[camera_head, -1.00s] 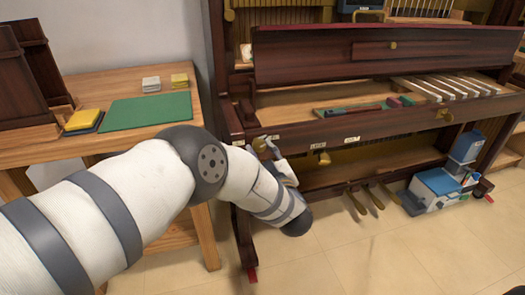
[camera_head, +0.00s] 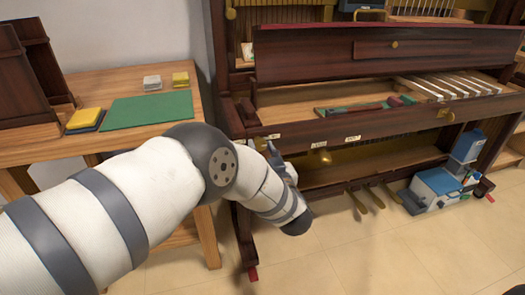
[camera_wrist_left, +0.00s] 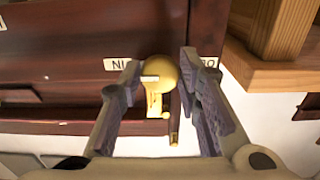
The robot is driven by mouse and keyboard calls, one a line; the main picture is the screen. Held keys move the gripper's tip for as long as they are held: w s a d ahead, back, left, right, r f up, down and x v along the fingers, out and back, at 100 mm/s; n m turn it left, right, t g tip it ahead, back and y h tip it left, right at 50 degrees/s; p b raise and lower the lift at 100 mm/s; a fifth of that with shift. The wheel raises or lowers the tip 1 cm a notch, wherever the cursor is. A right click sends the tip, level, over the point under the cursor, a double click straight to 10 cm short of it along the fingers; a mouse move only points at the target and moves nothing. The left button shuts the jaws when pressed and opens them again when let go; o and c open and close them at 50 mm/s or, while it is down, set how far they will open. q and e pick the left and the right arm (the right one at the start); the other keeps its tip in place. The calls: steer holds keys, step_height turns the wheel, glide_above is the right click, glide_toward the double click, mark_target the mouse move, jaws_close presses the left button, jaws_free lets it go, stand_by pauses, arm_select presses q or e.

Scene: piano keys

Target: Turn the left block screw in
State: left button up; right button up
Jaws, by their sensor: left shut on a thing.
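The left block screw is a round brass knob (camera_wrist_left: 162,74) with a stem under the piano's dark key rail, beside a white label in the left wrist view. My left gripper (camera_wrist_left: 163,82) has one finger on each side of the knob and is shut on it. In the head view this gripper (camera_head: 271,152) is at the left end of the rail and my wrist hides most of the screw. Another brass screw (camera_head: 320,158) sits farther right under the rail, and a third (camera_head: 445,115) near the right end. My right gripper is not in view.
A wooden table (camera_head: 120,85) with a green mat (camera_head: 147,109) stands left of the piano. Brass pedals (camera_head: 365,199) and a blue and white box (camera_head: 437,187) are low at the right. White keys (camera_head: 450,87) lie on the key bed. The floor in front is clear.

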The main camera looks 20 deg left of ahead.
arm_select(q)
steer(key=o, duration=1.1)
steer(key=v, duration=1.2)
